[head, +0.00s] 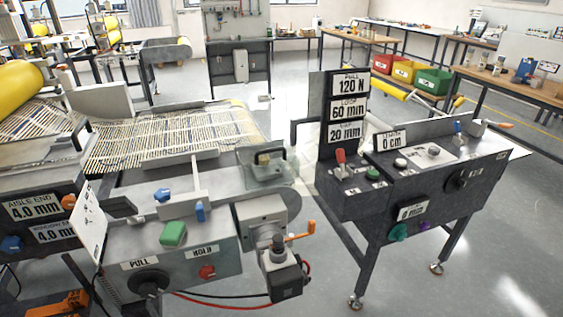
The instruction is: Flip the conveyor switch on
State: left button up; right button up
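A dark control console (365,200) stands at right centre. Its top carries a red-handled lever (340,157), a green button (373,174), a white knob (400,163) and a blue-handled lever (457,129). A grey control box (190,255) stands at lower left, with a blue knob (162,195), a green block-like button (173,232), a blue upright piece (200,211) and a red knob (207,272). No label that I can read names the conveyor switch, so I cannot tell which control it is.
A slatted mesh belt (165,140) lies behind the grey box. A motor (283,275) and orange crank handle (300,236) stick out at its right. A narrow floor gap separates box and console. Red, yellow and green bins (433,80) sit at the back right. Right floor is clear.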

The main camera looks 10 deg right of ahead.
aim_at(340, 156)
jog(key=i+l+u, duration=0.1)
jog(key=l, duration=0.25)
jog(key=i+l, duration=0.25)
jog(key=l, duration=0.15)
jog(key=i+l+u, duration=0.15)
jog(key=l, duration=0.2)
jog(key=i+l, duration=0.2)
jog(key=l, duration=0.2)
jog(key=i+l+u, duration=0.15)
jog(key=l, duration=0.2)
jog(key=i+l, duration=0.15)
jog(key=l, duration=0.25)
jog(key=u, duration=0.05)
